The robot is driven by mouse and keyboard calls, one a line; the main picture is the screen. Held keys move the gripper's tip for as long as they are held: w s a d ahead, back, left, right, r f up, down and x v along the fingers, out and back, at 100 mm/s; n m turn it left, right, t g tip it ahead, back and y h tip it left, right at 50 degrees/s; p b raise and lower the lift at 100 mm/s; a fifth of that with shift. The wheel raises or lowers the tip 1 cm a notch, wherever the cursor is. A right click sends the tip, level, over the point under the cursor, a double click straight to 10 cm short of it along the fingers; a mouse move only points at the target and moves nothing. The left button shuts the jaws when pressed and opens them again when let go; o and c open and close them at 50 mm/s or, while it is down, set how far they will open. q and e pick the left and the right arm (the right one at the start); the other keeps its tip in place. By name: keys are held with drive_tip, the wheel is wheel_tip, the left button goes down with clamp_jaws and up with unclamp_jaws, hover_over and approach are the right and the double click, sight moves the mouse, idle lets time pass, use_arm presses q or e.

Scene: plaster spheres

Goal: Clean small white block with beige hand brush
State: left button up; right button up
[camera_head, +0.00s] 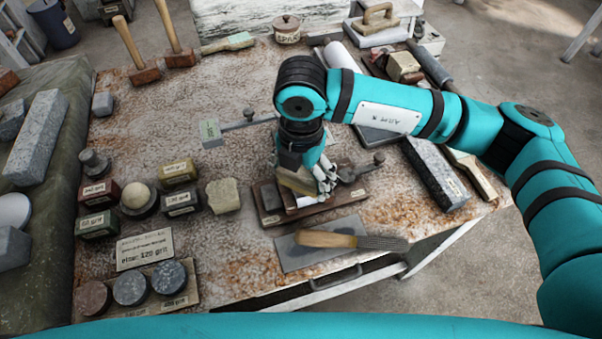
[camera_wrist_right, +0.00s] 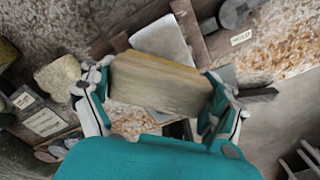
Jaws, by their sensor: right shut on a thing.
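My right gripper (camera_head: 304,178) is over the middle of the workbench, shut on the beige hand brush (camera_head: 294,182). In the right wrist view the brush's wooden block (camera_wrist_right: 160,82) lies crosswise between the two fingers (camera_wrist_right: 156,92). The small white block (camera_head: 308,201) sits in a brown wooden holder (camera_head: 335,202), partly covered by the gripper and brush. In the right wrist view its pale top (camera_wrist_right: 163,42) shows just beyond the brush. I cannot tell whether the brush touches it. My left gripper is not in view.
A wooden-handled rasp (camera_head: 330,240) lies on a grey plate in front of the holder. Several grit blocks and a rough beige stone (camera_head: 223,195) stand to the left. A long grey stone (camera_head: 434,172) lies to the right. Two mallets (camera_head: 145,75) stand at the back left.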

drive_tip(key=shift+f+b, duration=0.4)
drive_tip(key=shift+f, duration=0.1)
drive_tip(key=shift+s+d, duration=0.25)
drive_tip(key=shift+d, duration=0.25)
drive_tip(key=shift+s+d+b, duration=0.25)
drive_tip(key=shift+d+b, duration=0.15)
drive_tip(key=shift+d, duration=0.05)
